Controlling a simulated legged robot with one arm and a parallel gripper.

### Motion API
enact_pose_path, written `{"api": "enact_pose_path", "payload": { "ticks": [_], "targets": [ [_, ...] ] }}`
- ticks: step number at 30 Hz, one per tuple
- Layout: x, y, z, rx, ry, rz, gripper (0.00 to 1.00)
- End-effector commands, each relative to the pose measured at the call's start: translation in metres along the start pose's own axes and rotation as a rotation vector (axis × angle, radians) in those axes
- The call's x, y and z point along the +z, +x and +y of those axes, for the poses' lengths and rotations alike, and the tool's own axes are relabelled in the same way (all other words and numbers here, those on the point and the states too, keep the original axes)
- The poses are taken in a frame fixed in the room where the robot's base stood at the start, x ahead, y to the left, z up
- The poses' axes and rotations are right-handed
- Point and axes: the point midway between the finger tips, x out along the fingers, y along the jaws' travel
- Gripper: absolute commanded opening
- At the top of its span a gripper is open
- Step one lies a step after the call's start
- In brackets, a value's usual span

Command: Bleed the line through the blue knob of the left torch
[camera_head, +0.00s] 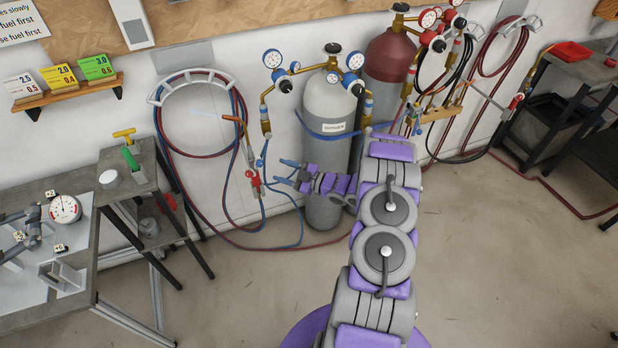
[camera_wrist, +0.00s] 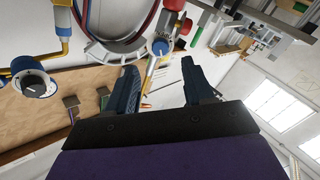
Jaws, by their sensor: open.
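In the wrist view my gripper (camera_wrist: 158,66) shows both dark fingers apart, with no visible contact with the knob.
A grey cylinder (camera_head: 327,115) with blue regulators stands behind my gripper, a maroon cylinder (camera_head: 390,58) to its right. A second hose set hangs further right. A workbench (camera_head: 90,215) stands at left; open floor (camera_head: 500,260) lies right.

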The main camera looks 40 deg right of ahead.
Motion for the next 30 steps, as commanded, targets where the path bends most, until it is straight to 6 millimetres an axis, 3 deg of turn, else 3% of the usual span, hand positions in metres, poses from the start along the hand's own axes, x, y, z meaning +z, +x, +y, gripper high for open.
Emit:
{"api": "enact_pose_path", "payload": {
  "ticks": [6,13,19,30],
  "targets": [
    [0.001,-0.048,0.002,0.004,0.0,-0.005,0.52],
    [0.001,-0.082,0.0,0.0,0.0,-0.003,0.52],
    [0.001,-0.095,0.0,-0.001,0.0,-0.002,0.52],
    [0.001,-0.095,-0.001,-0.003,0.002,-0.001,0.54]
  ]
}}
